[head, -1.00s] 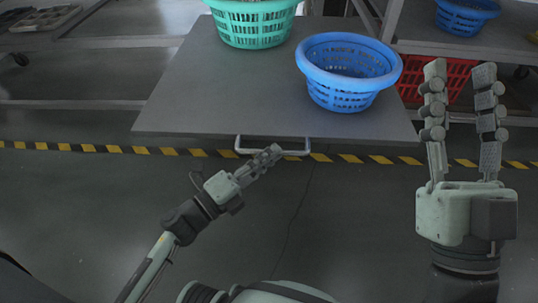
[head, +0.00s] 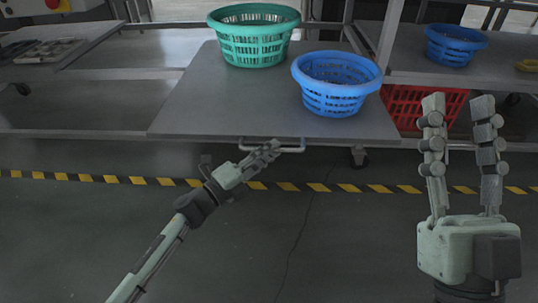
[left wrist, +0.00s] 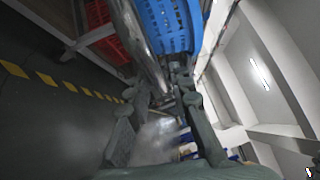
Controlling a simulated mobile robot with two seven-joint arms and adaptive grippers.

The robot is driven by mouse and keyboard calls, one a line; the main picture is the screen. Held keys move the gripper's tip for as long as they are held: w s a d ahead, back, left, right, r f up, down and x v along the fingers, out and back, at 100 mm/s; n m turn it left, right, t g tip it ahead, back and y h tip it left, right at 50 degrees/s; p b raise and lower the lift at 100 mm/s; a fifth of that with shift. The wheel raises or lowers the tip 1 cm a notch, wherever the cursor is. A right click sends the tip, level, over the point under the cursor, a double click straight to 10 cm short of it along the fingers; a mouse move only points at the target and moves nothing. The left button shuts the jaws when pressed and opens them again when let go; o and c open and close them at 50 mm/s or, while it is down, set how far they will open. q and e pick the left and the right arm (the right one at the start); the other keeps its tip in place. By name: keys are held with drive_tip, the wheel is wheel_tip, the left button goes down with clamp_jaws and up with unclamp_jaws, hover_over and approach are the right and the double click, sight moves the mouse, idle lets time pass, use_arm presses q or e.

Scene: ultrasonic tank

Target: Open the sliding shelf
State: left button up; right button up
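The sliding shelf (head: 225,120) is a flat grey board that sticks out from the rack in the head view. It carries a green basket (head: 254,50) and a blue basket (head: 337,95). A thin metal handle (head: 290,149) runs along its front edge. My left gripper (head: 264,153) is at this handle, seen nearly edge-on, and partly hides it. In the left wrist view a gap shows between its two fingers (left wrist: 156,98), with metal between them; contact with the handle is unclear. My right gripper (head: 459,108) is open and empty, right of the shelf.
A red basket (head: 405,108) stands low in the rack behind the right gripper. Another blue basket (head: 455,47) is on the right rack shelf (head: 425,74). Yellow-black tape (head: 317,187) crosses the floor. The floor in front is clear.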

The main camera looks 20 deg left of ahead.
use_arm(q)
drive_tip(key=shift+o, duration=0.9)
drive_tip(key=shift+r, duration=0.1)
drive_tip(key=v, duration=1.2)
